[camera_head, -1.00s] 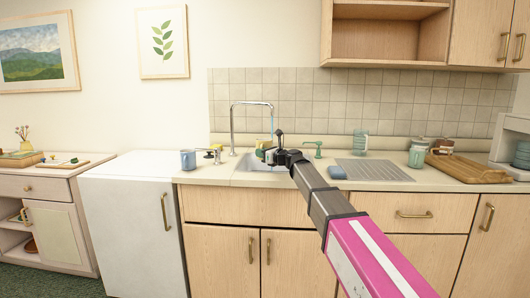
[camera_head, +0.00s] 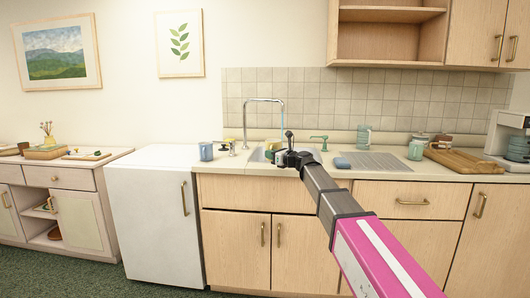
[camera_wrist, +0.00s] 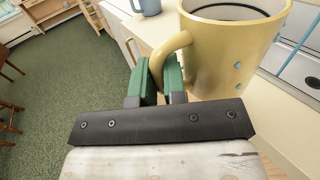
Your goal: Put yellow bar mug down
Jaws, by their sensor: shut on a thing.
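The yellow mug (camera_wrist: 240,55) is large in the wrist view, with dark liquid or a dark inside at its top. Its handle is between the green fingers of my gripper (camera_wrist: 163,78), which is shut on it. A few blue drops show on the mug's side. In the head view, only a bit of the yellow mug (camera_head: 273,145) shows behind my gripper (camera_head: 285,155), at the sink. From these views I cannot tell its height above the sink or counter.
A thin blue stream falls from the tall tap (camera_head: 246,118) at the sink (camera_head: 256,156). A blue mug (camera_head: 206,151) stands on the counter to its left. The white fridge top (camera_head: 155,157) is clear.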

